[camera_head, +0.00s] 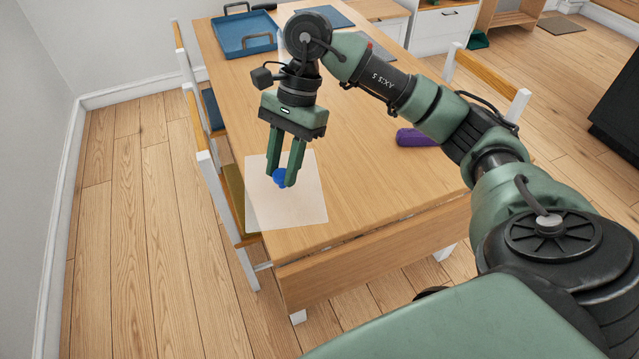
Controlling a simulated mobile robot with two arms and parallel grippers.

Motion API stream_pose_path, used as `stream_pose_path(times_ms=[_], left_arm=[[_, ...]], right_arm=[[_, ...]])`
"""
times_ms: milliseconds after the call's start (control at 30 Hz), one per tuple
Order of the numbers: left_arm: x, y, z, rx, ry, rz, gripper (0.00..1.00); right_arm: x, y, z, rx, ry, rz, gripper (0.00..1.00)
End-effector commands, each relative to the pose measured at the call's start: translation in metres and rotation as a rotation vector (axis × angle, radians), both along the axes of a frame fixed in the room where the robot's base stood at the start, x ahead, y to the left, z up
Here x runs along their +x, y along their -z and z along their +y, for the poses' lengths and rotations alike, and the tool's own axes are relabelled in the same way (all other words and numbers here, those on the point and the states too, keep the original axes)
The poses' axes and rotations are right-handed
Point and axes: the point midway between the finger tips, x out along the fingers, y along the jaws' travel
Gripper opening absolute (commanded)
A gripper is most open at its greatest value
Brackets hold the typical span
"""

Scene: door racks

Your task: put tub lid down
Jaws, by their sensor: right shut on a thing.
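The tub lid (305,203) is a pale, flat square with a blue knob (279,178) at its middle. It shows over the left front part of the wooden table (375,190), and its left side reaches past the table's left edge in the picture. My right gripper (281,180) points down, with its two green fingers shut on the blue knob. Whether the lid touches the table or hangs above it I cannot tell. My left gripper is not in view.
A blue tray (246,48) and dark blue mat (326,17) are at the table's far end. A purple object (416,137) lies near the right edge. Chairs (205,160) line the left side. The table's middle is mostly clear.

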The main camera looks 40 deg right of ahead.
Motion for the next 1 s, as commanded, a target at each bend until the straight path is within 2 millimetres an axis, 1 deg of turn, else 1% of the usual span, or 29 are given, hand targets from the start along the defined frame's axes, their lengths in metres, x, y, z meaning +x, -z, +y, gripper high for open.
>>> stream_pose_path(times_ms=[33,100,200,300,400,500,567,667,767,1000], left_arm=[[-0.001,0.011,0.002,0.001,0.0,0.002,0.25],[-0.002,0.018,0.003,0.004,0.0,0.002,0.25],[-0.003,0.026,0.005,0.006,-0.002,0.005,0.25],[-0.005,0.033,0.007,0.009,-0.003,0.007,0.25],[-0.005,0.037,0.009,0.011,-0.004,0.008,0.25],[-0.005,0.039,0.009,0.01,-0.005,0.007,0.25],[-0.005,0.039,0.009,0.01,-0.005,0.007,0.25],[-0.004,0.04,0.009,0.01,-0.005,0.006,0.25],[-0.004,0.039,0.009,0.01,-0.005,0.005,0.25],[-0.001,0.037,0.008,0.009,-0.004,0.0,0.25]], right_arm=[[0.009,0.005,-0.01,0.001,0.167,0.0,0.0],[0.021,0.002,-0.025,0.001,0.402,-0.002,0.0],[0.036,-0.003,-0.047,0.0,0.708,-0.002,0.0],[0.046,-0.008,-0.068,0.0,0.963,-0.003,0.0],[0.053,-0.012,-0.085,-0.002,1.15,-0.001,0.0],[0.056,-0.015,-0.096,-0.002,1.268,0.0,0.0],[0.057,-0.013,-0.099,-0.003,1.306,0.003,0.0],[0.057,0.0,-0.101,-0.005,1.331,0.007,0.0],[0.056,0.025,-0.101,-0.007,1.331,0.012,0.0],[0.056,0.089,-0.1,-0.006,1.329,0.012,0.0]])
